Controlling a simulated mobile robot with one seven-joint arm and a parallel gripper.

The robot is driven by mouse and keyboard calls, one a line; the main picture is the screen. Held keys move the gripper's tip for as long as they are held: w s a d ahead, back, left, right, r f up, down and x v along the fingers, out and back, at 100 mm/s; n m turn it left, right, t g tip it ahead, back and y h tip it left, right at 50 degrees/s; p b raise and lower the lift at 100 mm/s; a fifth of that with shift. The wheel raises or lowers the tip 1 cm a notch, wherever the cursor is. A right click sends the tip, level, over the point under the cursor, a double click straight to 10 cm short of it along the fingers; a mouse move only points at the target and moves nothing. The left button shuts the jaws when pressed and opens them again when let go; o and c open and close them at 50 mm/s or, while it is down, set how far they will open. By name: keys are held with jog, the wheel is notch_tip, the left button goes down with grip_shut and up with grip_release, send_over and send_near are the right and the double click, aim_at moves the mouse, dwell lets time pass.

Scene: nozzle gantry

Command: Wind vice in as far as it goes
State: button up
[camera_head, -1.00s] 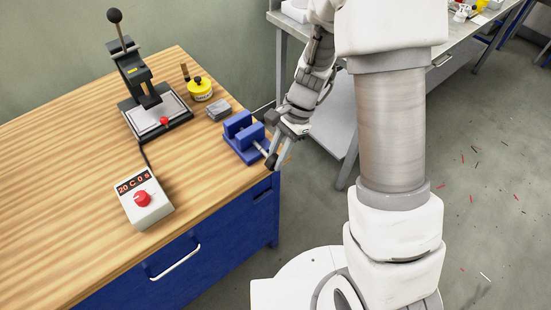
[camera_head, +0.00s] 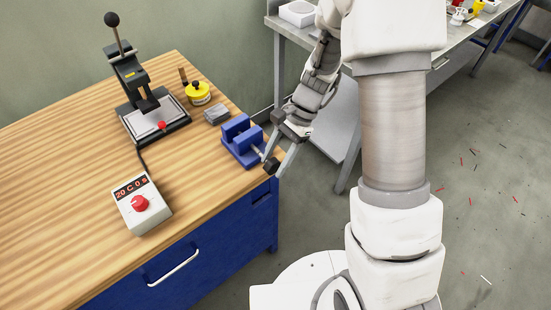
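The blue vice (camera_head: 237,146) sits on the wooden bench near its right edge, with a gap between its jaws. A grey screw shaft runs from its right-hand side toward the bench edge. A dark knob (camera_head: 270,167) shows at the outer end of the screw. My gripper (camera_head: 272,166) reaches down from the upper right. Its two fingers are apart, one on each side of the knob. I cannot tell whether they press on it. The fingers partly hide the screw.
A grey block (camera_head: 216,114) and a yellow round tin (camera_head: 198,93) stand behind the vice. A black lever press (camera_head: 140,90) is at the back left. A control box (camera_head: 142,205) with a red knob is at the front. Bare bench top lies left of the vice.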

jog(key=p+v, duration=0.1)
jog(key=v, duration=1.6)
jog(key=shift+r+p, duration=0.15)
jog(key=shift+p, duration=0.25)
jog(key=shift+w+d, duration=0.1)
